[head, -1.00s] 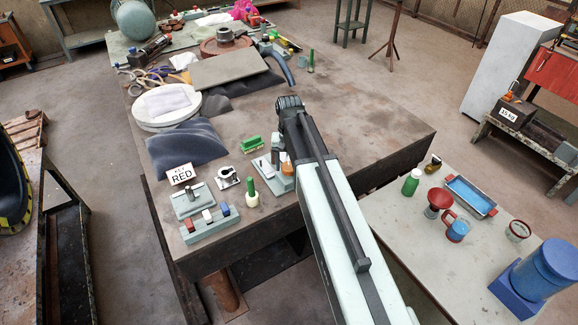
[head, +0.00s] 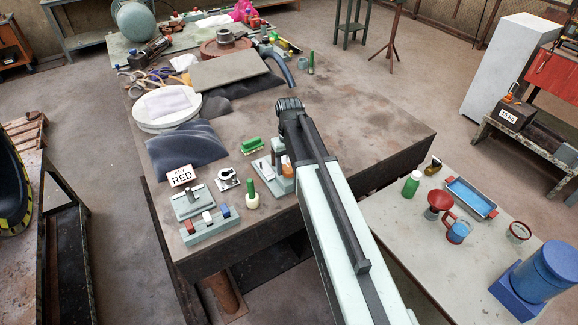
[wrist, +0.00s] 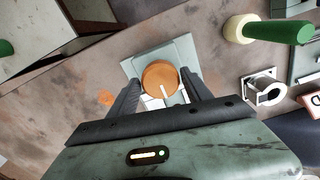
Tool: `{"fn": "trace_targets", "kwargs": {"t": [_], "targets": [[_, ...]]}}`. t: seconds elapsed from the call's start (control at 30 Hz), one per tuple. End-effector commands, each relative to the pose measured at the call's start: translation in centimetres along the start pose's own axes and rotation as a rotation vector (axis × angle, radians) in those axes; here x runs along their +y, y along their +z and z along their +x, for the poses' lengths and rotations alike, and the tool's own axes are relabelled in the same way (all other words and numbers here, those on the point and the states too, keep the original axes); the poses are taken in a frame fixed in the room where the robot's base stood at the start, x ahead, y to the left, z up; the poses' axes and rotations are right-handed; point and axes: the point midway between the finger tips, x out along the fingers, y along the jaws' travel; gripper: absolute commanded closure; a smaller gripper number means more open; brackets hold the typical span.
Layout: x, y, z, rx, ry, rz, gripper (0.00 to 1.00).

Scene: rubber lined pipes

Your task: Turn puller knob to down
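The puller knob (wrist: 158,76) is a round orange-brown disc with a white pointer line, on a pale grey-green base (wrist: 181,51). In the wrist view its line points toward the bottom, slightly right. My gripper (wrist: 160,79) is open, with one dark finger on each side of the knob. I cannot tell whether either finger touches it. In the head view the orange knob (head: 287,169) shows beside my arm on the bench; my arm hides much of its base and my fingertips.
A green-handled piece with a cream base (head: 252,194), a white bracket (head: 228,179), a green brush-like block (head: 251,145) and a switch block (head: 209,227) lie left of the knob. The bench (head: 370,120) is clear beyond my arm.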

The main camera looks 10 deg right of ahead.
Motion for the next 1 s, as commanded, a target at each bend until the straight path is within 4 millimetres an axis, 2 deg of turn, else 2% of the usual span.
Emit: {"fn": "trace_targets", "kwargs": {"t": [0.3, 0.43, 0.57, 0.8, 0.9, 1.0], "targets": [[0.0, 0.0, 0.0, 0.0, -0.001, 0.001, 0.28], [0.0, 0.0, -0.6, 0.0, -0.001, 0.002, 0.28], [0.0, 0.0, -2.3, 0.0, -0.001, 0.002, 0.28], [0.0, 0.0, -6.8, 0.0, -0.001, 0.001, 0.28], [0.0, 0.0, -7.9, 0.0, -0.001, 0.001, 0.28], [0.0, 0.0, -8.1, 0.0, -0.001, 0.001, 0.28]]}}
